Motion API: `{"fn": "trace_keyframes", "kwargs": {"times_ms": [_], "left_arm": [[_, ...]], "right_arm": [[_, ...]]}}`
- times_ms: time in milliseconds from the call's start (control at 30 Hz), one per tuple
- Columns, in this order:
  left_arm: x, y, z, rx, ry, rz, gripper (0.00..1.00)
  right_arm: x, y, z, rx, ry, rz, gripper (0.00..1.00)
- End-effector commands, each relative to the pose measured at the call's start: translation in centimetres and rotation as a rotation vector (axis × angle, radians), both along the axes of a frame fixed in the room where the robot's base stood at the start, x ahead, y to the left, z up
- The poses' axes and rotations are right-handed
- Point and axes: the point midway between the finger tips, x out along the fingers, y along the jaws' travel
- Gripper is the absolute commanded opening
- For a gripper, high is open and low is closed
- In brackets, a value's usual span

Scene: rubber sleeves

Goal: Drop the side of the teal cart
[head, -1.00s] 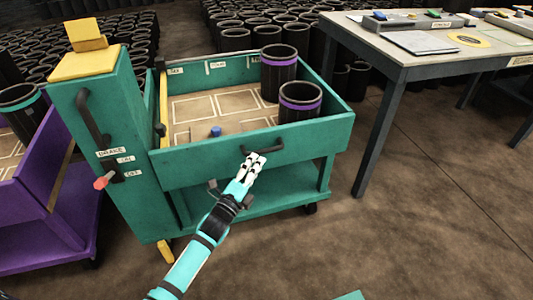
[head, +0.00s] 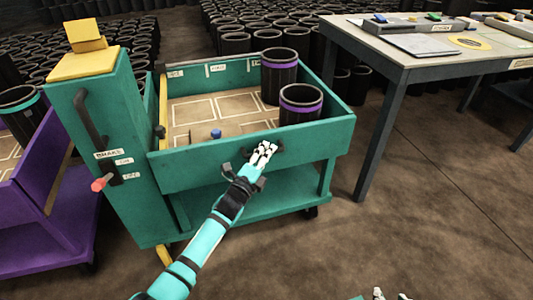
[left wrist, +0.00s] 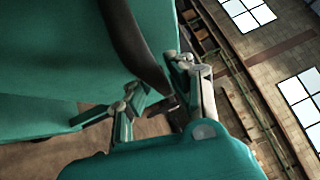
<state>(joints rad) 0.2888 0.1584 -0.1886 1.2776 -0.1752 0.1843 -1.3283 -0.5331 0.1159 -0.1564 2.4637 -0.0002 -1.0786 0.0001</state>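The teal cart (head: 110,170) stands in the middle left of the head view. Its near side panel (head: 205,167) is upright and carries a dark bar handle (head: 279,147). My left gripper (head: 266,148) is at this handle and covers part of it. In the left wrist view the handle (left wrist: 135,40) runs down towards the space between the spread fingers of my left gripper (left wrist: 155,100); contact is unclear. My right gripper (head: 391,295) shows only as two separated fingertips at the bottom edge, with nothing seen between them.
Two black, purple-banded sleeves (head: 279,75) and (head: 301,103) stand in the cart beside a small blue-topped item (head: 216,133). A brake lever (head: 99,184) is on the cart's left post. A purple cart (head: 40,200) is at left, a table (head: 390,55) at right. Floor in front is open.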

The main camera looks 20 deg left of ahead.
Motion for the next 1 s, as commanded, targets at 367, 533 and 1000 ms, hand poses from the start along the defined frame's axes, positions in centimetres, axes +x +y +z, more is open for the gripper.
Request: {"fn": "trace_keyframes", "kwargs": {"times_ms": [367, 533, 1000], "left_arm": [[0.0, 0.0, -0.1, 0.0, 0.002, 0.0, 0.0], [0.0, 0.0, -0.2, 0.002, 0.003, 0.001, 0.0], [-0.8, -0.5, -1.1, 0.04, -0.05, 0.001, 0.0]], "right_arm": [[0.0, 0.0, 0.0, 0.0, 0.0, 0.0, 0.4], [0.0, 0.0, 0.0, 0.0, 0.0, 0.0, 0.4], [4.6, 2.1, 5.0, 0.086, -0.367, 0.027, 0.4]]}}
